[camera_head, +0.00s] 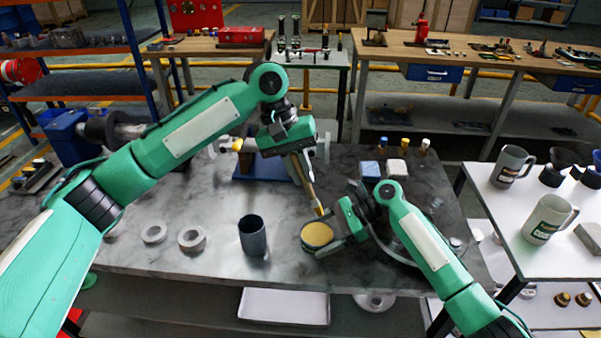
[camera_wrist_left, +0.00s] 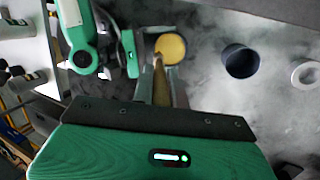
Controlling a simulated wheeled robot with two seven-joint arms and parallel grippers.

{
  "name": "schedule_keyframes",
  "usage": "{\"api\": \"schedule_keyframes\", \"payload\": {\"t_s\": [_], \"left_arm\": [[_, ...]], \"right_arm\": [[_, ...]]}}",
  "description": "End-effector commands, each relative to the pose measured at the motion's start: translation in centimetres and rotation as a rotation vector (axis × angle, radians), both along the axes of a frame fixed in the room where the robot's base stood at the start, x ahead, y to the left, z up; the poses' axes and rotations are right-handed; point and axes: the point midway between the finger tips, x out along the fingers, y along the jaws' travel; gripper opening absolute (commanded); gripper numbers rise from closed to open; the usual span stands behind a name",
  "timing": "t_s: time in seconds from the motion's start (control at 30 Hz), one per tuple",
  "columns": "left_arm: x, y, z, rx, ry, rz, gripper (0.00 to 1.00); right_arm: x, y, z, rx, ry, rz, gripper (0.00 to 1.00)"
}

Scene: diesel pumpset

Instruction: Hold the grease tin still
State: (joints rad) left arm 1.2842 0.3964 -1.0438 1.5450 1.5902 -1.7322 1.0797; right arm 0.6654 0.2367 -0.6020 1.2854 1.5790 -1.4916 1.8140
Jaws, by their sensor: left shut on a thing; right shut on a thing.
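The grease tin (camera_head: 317,235) is round with a yellow top face and stands on the grey marbled table (camera_head: 195,270). My right gripper (camera_head: 326,241) is shut on the tin, coming from its right side. My left gripper (camera_head: 301,168) is above and behind the tin, shut on a thin brush (camera_head: 311,193) with a wooden-looking handle. The brush points down, its tip close to the tin's far edge. In the left wrist view the brush (camera_wrist_left: 159,78) reaches the edge of the yellow tin (camera_wrist_left: 171,46). I cannot tell whether they touch.
A dark blue-grey cup (camera_head: 253,236) stands left of the tin, with two pale rings (camera_head: 192,238) further left. Blue and white blocks (camera_head: 397,168) and small bottles stand at the back right. A white side table (camera_head: 510,230) with mugs is at the right.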

Motion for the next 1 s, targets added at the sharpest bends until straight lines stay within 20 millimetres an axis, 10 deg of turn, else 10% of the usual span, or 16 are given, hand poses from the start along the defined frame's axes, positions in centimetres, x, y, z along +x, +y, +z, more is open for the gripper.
{"api": "schedule_keyframes", "payload": {"t_s": [0.33, 0.37, 0.5, 1.0], "left_arm": [[0.0, 0.0, 0.0, 0.0, 0.0, 0.0, 0.0], [0.0, 0.0, 0.0, 0.0, -0.001, 0.0, 0.0], [0.0, 0.0, 0.0, 0.0, 0.0, 0.0, 0.0], [0.0, 0.0, 0.0, 0.0, -0.001, 0.0, 0.0]], "right_arm": [[0.0, 0.0, 0.0, 0.0, 0.0, -0.001, 0.43], [0.0, 0.0, 0.0, 0.0, 0.0, -0.001, 0.78], [0.0, 0.0, 0.0, 0.0, 0.0, 0.0, 1.0], [1.1, -3.4, 1.9, -0.002, -0.001, -0.003, 1.0]]}}
